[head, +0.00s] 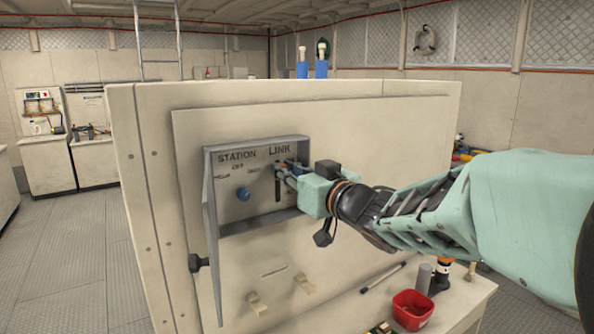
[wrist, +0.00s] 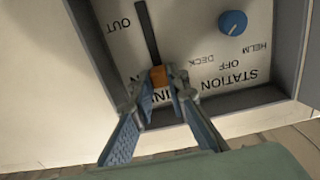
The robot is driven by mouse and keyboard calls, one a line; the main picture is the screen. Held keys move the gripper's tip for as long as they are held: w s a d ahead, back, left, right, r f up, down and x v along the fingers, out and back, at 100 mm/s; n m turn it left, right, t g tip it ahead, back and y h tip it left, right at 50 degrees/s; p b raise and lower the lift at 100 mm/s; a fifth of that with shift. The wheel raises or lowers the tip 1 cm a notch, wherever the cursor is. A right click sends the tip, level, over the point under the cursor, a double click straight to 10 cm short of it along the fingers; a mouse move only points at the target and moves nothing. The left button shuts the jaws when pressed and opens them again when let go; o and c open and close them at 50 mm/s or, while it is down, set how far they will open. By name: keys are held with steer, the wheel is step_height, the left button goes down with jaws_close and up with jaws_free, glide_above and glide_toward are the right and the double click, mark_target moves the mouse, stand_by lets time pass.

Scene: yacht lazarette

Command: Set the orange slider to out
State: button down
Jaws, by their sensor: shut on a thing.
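The orange slider (wrist: 158,76) sits between my fingertips in the wrist view. It is at the LINK end of a dark straight slot (wrist: 147,30), and the word OUT is beside the slot's other end. The label nearest the slider is partly covered by a finger. In the head view the slot (head: 277,186) runs downward below the word LINK, and my fingers hide the slider at its top. My gripper (wrist: 158,84) is shut on the slider; in the head view the gripper (head: 285,168) reaches into the panel box from the right.
A blue STATION knob (wrist: 233,22) is on the same panel, beside the slot. The recessed box has a raised grey rim (head: 256,228) and an open door (head: 211,240) on its left. A red bin (head: 412,309) stands on a ledge at lower right.

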mark_target(278, 197)
steer(key=shift+f, duration=0.1)
step_height(278, 197, down, 7)
steer(key=b, duration=0.5)
steer(key=shift+f+b, duration=0.2)
steer(key=shift+b, duration=0.1)
steer(key=shift+f, duration=0.1)
steer(key=c, duration=1.9)
jaws_free()
